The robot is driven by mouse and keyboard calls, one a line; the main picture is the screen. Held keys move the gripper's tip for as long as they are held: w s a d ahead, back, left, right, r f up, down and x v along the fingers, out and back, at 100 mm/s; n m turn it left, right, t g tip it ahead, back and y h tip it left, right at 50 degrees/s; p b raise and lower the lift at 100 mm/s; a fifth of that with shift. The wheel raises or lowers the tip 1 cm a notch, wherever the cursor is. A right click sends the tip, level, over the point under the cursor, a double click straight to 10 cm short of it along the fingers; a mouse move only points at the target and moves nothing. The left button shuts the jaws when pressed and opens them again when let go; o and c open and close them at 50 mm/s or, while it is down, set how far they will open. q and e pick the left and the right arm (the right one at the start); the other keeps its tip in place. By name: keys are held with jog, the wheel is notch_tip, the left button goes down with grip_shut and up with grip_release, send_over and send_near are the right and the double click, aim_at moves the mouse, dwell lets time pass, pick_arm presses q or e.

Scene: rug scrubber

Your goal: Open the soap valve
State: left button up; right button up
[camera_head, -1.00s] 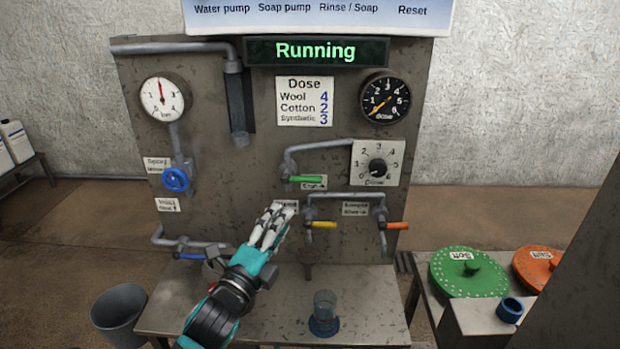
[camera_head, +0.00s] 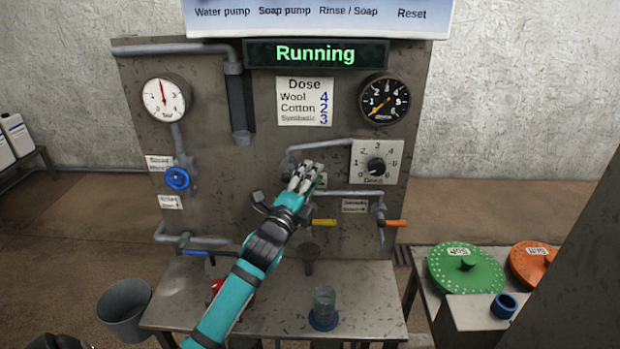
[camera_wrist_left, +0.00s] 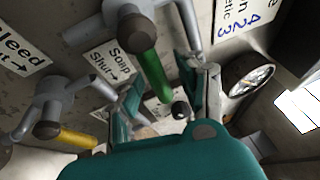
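The soap valve has a green handle (camera_wrist_left: 148,68), which shows in the left wrist view beside a white label (camera_wrist_left: 112,62) reading "Soap Shut" with an arrow. In the head view this handle is mostly hidden behind my left gripper (camera_head: 305,174). My left gripper is at the valve, under the short pipe on the panel. In the left wrist view its fingers are spread apart, with the green handle in front of and between them. I cannot tell whether they touch it.
A yellow-handled valve (camera_head: 323,222) sits just below, and an orange-handled valve (camera_head: 394,223) to its right. The dose knob (camera_head: 376,165) is right of my gripper. A blue wheel (camera_head: 177,179) is at the left. A glass (camera_head: 324,302) stands on the bench (camera_head: 375,295).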

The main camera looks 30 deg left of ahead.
pick_arm(q)
grip_shut()
jog(key=shift+f, duration=0.1)
dwell(0.4)
